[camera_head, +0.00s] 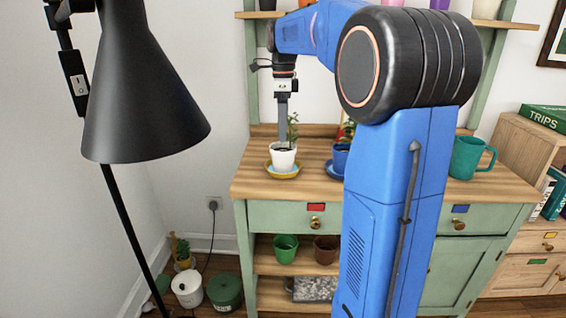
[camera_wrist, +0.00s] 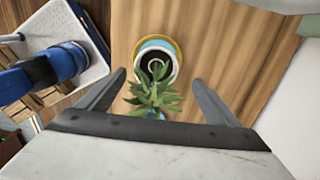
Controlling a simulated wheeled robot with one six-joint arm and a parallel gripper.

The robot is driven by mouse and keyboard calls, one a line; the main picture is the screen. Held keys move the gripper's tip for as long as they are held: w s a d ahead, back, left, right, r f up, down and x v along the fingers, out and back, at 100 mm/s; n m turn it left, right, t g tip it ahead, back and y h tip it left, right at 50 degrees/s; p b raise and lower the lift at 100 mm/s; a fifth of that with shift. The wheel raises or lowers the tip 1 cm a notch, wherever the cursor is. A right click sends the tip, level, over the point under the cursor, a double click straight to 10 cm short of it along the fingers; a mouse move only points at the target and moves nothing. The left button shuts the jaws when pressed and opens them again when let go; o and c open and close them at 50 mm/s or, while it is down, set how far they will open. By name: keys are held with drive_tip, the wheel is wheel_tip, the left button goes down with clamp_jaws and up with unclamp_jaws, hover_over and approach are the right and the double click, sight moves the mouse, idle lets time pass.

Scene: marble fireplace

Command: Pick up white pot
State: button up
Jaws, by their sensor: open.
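In the wrist view the pot (camera_wrist: 158,58) is seen from above, with dark soil inside a white rim. The plant (camera_wrist: 155,97) leans into view between the fingers. My gripper (camera_head: 283,140) points down over the pot, with its fingertips close to the rim. In the wrist view my gripper (camera_wrist: 158,80) is open and empty, one finger to each side. Whether a finger touches the pot cannot be told.
A blue pot (camera_head: 340,157) with a plant stands right of the white pot, partly behind my arm. A teal mug (camera_head: 468,157) is farther right. A black lamp (camera_head: 145,100) stands at the left. Green and brown pots (camera_head: 286,248) sit on the shelf below.

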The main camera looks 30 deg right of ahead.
sight(283, 144)
drive_tip(key=shift+s+a+f, duration=0.1)
drive_tip(key=shift+s+f, duration=0.05)
drive_tip(key=shift+f, duration=1.25)
drive_tip(key=shift+s+a+f, duration=0.1)
drive_tip(key=shift+s+f, duration=0.05)
drive_tip(key=shift+f, duration=1.25)
drive_tip(key=c, duration=1.9)
drive_tip(key=shift+o, duration=0.2)
drive_tip(key=shift+r, duration=0.15)
